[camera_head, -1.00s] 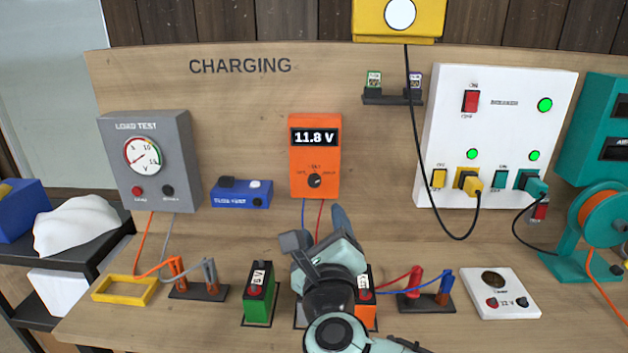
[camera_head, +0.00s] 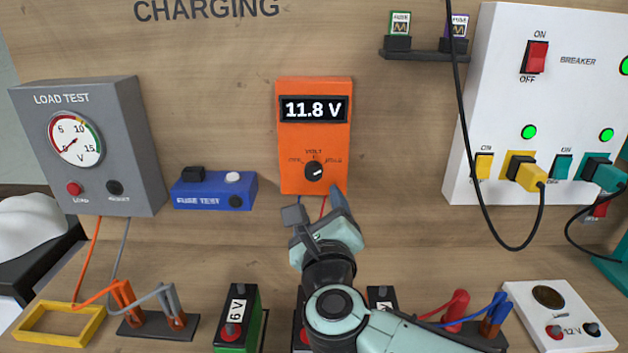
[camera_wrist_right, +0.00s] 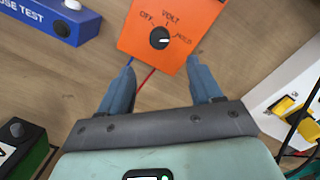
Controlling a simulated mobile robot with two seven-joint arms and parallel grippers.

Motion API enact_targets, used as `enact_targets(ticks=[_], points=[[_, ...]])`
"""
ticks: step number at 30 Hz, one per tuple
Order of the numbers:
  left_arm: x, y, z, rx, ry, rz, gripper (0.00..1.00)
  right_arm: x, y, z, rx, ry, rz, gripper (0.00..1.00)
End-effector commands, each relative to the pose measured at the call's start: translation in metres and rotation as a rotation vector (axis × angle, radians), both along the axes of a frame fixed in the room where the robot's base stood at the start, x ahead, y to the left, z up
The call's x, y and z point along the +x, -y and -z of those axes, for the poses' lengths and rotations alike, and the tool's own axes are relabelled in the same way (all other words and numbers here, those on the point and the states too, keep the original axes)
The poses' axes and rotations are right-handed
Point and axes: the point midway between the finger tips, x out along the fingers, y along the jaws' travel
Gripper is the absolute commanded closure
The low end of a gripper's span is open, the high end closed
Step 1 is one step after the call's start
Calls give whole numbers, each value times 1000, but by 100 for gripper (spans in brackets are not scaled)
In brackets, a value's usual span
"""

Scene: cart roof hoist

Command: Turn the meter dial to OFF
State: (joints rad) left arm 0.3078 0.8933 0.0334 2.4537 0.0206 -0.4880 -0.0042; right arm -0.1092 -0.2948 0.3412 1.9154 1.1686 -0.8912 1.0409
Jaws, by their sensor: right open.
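The orange meter (camera_head: 315,140) is on the wooden back board, and its display reads 11.8 V. Its round black dial (camera_head: 314,170) sits low on its face, below the labels OFF, VOLT and a third one at right. The dial also shows in the right wrist view (camera_wrist_right: 160,38), with its white mark on the right side, away from OFF. My right gripper (camera_head: 318,207) is open and empty just below the meter. In the wrist view its two blue fingers (camera_wrist_right: 161,72) are apart, below the dial, not around it. My left gripper is not in view.
A blue fuse tester (camera_head: 213,189) and grey load tester (camera_head: 90,140) are at left. The white breaker panel (camera_head: 560,80), with plugs and hanging cables, is at right. Batteries and lead stands, including a green battery (camera_head: 237,318), stand on the bench below. Blue and red wires run under the meter.

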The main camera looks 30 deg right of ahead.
Motion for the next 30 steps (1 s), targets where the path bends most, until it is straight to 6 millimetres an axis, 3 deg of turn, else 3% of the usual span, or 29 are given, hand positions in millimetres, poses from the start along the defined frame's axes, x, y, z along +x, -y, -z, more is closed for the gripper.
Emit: enact_targets(ticks=[9,15,28,29,30], points=[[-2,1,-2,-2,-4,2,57,62,31,1,0,-3,3,36],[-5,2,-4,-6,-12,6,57,87,43,0,-1,-1,1,36],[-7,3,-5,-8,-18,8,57,97,48,0,-1,-2,1,36],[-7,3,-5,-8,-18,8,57,97,48,0,-1,-2,1,39],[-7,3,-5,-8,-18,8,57,97,48,0,-1,-2,1,52]])
